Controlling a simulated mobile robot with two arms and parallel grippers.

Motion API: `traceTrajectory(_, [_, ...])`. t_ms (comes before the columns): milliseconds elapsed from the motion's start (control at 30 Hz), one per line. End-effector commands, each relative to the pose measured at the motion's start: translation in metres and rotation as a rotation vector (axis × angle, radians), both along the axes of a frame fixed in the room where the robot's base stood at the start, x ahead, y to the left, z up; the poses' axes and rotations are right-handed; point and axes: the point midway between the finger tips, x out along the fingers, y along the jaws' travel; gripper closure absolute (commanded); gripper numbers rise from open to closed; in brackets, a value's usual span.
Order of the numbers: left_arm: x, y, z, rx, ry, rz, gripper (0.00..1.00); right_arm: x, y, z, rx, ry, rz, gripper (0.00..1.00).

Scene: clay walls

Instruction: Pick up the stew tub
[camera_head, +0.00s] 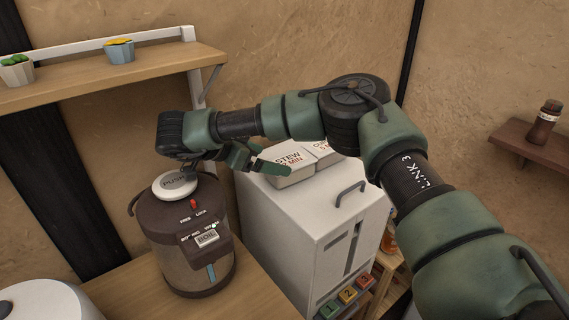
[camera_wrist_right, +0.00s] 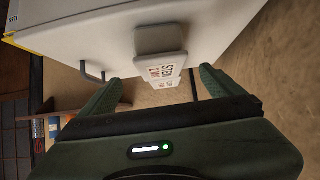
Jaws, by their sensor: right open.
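The stew tub (camera_head: 291,158) is a small pale grey tub with a white lid marked STEW in red. It sits on top of a white cabinet-like box. My right gripper (camera_head: 270,158) is open at the tub's left end, and one green finger overlaps the tub's near side in the head view. In the right wrist view the stew tub (camera_wrist_right: 160,62) lies ahead, between the lines of the two spread green fingers (camera_wrist_right: 163,93). No contact is clear. My left gripper is not in view.
A second labelled tub (camera_head: 322,150) stands right beside the stew tub. The white box (camera_head: 300,215) has a handle on top. A brown push-top dispenser (camera_head: 188,235) stands close below my right wrist. A wall shelf (camera_head: 90,82) with small pots is at upper left.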

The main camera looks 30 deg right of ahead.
Motion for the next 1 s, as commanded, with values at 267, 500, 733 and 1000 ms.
traceTrajectory(267, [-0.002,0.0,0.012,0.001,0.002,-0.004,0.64,0.004,-0.033,-0.015,0.003,0.004,-0.005,0.05])
traceTrajectory(500, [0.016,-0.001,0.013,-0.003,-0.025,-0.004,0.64,0.006,-0.053,-0.029,0.001,0.001,-0.002,0.05])
traceTrajectory(733, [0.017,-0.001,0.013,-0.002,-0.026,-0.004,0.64,0.006,-0.053,-0.029,-0.001,0.0,-0.001,0.08])
traceTrajectory(1000, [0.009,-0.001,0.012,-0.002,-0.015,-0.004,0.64,0.006,-0.053,-0.029,0.0,0.001,-0.001,0.83])
